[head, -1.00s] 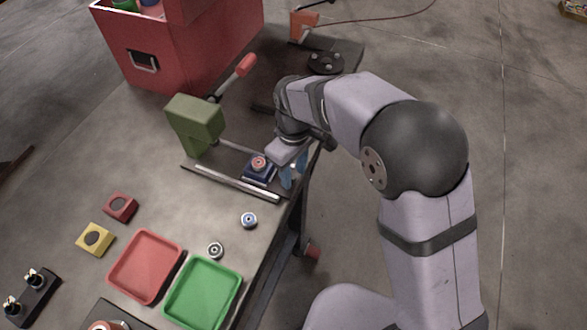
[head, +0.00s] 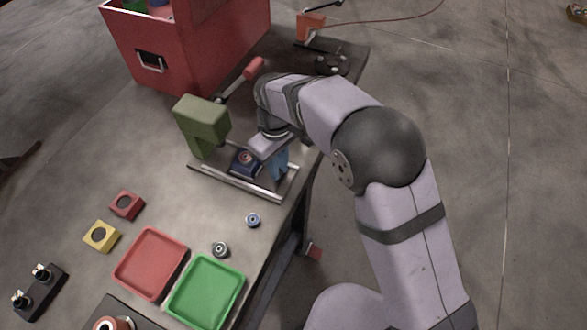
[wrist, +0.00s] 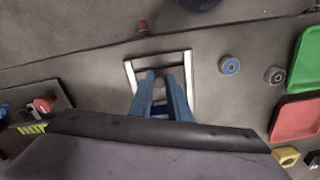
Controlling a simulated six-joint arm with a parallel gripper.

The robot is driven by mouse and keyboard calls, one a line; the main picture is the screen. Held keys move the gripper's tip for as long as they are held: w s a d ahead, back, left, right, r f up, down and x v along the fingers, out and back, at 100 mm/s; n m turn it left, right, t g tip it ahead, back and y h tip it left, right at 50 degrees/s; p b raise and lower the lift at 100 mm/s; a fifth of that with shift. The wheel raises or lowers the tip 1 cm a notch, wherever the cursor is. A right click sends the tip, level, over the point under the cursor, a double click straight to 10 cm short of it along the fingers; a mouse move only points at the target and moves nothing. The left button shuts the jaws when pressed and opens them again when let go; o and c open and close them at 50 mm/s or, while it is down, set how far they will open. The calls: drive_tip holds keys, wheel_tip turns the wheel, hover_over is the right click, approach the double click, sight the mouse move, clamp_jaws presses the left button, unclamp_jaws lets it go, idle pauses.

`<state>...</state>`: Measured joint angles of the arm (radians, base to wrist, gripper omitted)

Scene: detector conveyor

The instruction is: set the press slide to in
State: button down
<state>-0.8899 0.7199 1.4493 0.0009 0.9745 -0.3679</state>
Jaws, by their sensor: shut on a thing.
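The press has a green head (head: 202,118) and a red-tipped lever (head: 254,68). Its slide (head: 243,166) is a dark blue block between pale metal rails (head: 235,183), with a round ringed part (head: 246,157) on top. The slide is beside the press head on its right, apart from it in the picture. My gripper (head: 276,163) is at the slide's right, table-edge side. In the wrist view my gripper's blue fingers (wrist: 161,80) are shut on a small dark knob (wrist: 160,83) between the pale rails. The fingers hide most of the slide there.
A red tray (head: 151,290) and a green tray (head: 238,276) lie at the front. Two small rings (head: 253,220) (head: 220,250) lie between the trays and the press. A red block (head: 127,205), a yellow block (head: 101,236) and a large red bin (head: 185,60) stand left and behind.

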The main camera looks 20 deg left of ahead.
sight(250, 158)
drive_tip(key=a+p, duration=0.2)
drive_tip(key=a, duration=0.6)
drive_tip(key=shift+r, duration=0.15)
drive_tip(key=shift+a, duration=0.1)
drive_tip(key=c, duration=1.7)
unclamp_jaws()
drive_tip(key=shift+a, duration=0.1)
drive_tip(key=shift+o, duration=0.2)
drive_tip(key=shift+d, duration=0.25)
